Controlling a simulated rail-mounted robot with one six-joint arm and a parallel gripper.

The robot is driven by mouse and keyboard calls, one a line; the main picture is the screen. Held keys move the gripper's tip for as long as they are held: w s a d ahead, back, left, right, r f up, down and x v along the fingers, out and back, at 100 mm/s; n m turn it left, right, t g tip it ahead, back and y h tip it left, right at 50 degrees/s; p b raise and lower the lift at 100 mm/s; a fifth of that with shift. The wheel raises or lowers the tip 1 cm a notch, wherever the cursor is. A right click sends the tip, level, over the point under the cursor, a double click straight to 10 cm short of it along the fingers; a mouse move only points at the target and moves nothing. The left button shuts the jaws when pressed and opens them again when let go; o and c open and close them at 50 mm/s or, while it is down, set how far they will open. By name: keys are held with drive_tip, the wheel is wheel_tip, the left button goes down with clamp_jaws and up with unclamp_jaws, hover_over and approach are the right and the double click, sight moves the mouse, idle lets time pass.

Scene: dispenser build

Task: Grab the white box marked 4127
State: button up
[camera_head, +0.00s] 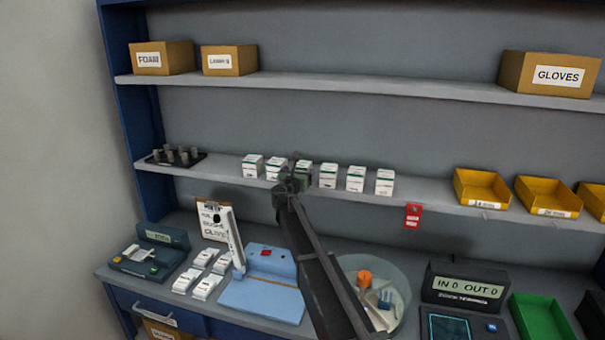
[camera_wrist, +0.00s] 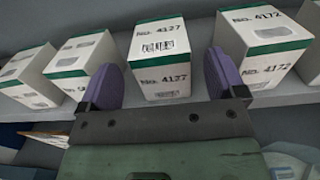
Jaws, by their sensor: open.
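The white box marked 4127 (camera_wrist: 160,60) has a green band and stands upright on the shelf in the middle of the wrist view. My gripper (camera_wrist: 163,82) is open and empty, with one purple finger pad to each side of the box in the picture. The box lines up with the gap, a little nearer the left finger. I cannot tell whether the tips reach past its front face. In the head view my gripper (camera_head: 293,180) is at the row of white boxes and partly covers some; labels there are too small to read.
A similar box marked 4172 (camera_wrist: 264,45) stands close on the right, near the right finger. Another white box (camera_wrist: 82,60) stands close on the left. The upper shelf (camera_head: 350,86) runs above.

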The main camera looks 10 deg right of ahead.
drive_tip(key=x, duration=0.5)
drive_tip(key=shift+w+d, duration=0.1)
drive_tip(key=c, duration=1.1)
